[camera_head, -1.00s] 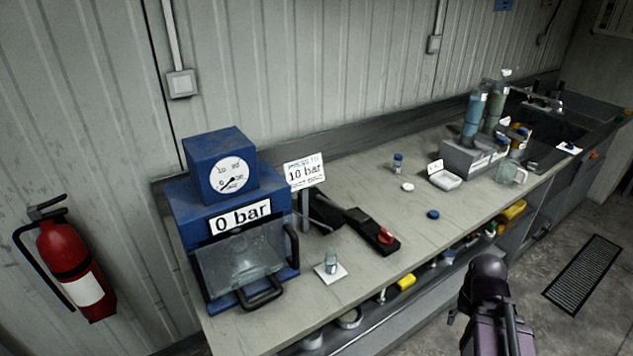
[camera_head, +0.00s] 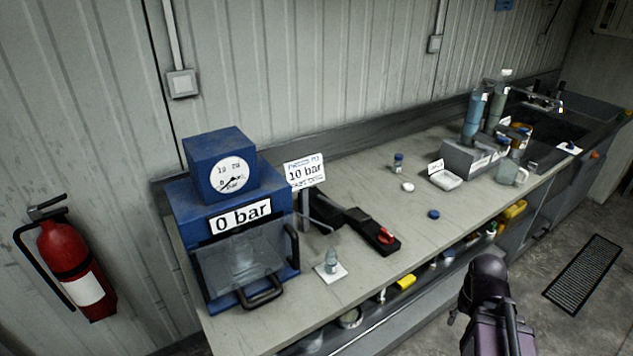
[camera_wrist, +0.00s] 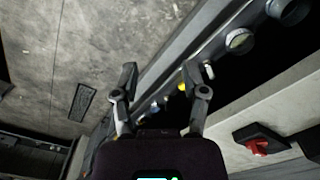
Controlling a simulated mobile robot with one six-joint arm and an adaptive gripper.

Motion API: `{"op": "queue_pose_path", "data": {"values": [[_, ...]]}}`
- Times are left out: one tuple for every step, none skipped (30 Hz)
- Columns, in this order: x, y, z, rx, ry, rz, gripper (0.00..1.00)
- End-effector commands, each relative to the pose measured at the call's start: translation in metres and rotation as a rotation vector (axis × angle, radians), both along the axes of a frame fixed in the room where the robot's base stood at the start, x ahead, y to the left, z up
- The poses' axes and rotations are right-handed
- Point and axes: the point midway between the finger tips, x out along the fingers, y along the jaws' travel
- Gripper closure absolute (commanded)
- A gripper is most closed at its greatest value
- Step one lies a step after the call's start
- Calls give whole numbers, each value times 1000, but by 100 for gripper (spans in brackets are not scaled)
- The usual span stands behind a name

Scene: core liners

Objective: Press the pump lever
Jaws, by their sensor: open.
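The blue pump machine (camera_head: 186,215) stands at the left end of the bench, with a dial gauge box (camera_head: 220,150) on top and a "0 bar" label (camera_head: 240,217). A clear shield with a dark handle covers its front. The black lever unit (camera_head: 362,229) lies on the bench to its right, with a red piece (camera_head: 386,235) near its front end. The red piece also shows at the right of the wrist view (camera_wrist: 259,147). My gripper (camera_wrist: 165,85) is open and empty, in front of the bench edge and apart from the lever. The head view shows my arm, not the fingertips.
A "10 bar" sign (camera_head: 305,171) stands beside the machine. A small glass vial (camera_head: 331,261) stands on a white square near the front edge. Caps, a white dish (camera_head: 445,180) and bottles (camera_head: 474,115) occupy the right. A fire extinguisher (camera_head: 72,265) hangs at left.

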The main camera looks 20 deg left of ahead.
Motion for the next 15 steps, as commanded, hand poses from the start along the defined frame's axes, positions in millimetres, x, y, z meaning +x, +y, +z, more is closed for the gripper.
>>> {"op": "queue_pose_path", "data": {"values": [[0,0,0,0,0,0,55],[0,0,0,0,0,0,64],[1,0,1,0,-1,2,76],[1,1,1,1,-1,3,84],[2,1,2,2,-2,5,93],[3,2,3,3,-4,10,100],[4,3,5,4,-6,14,100],[6,5,6,6,-9,19,100],[8,7,9,9,-13,28,100],[10,9,11,11,-16,35,100],[12,11,13,14,-20,44,100],[16,14,17,19,-25,58,100],[19,17,20,22,-30,69,100],[22,20,23,25,-36,82,100],[27,24,28,31,-45,100,100]]}}
